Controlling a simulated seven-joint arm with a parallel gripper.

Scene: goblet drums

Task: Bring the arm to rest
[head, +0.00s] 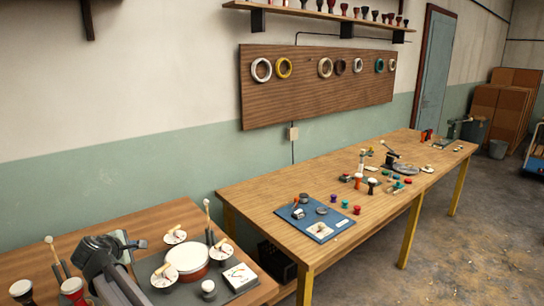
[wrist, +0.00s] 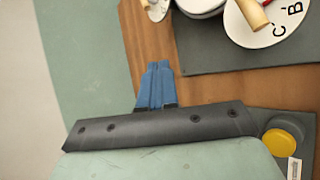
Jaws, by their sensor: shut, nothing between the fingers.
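My gripper (head: 136,244) is over the near wooden bench (head: 60,240) at the lower left of the head view. In the wrist view, its two blue fingers (wrist: 156,68) lie together with nothing between them. They are over bare wood near the wall side of the bench, apart from the things around them.
A dark mat (wrist: 207,62) holds a drum (head: 187,258) and several white dials (head: 239,278). Small goblet drums (head: 73,289) stand at the front left. A second bench (head: 270,205) bears a blue board (head: 340,220) and small parts. The wall (head: 150,150) runs behind.

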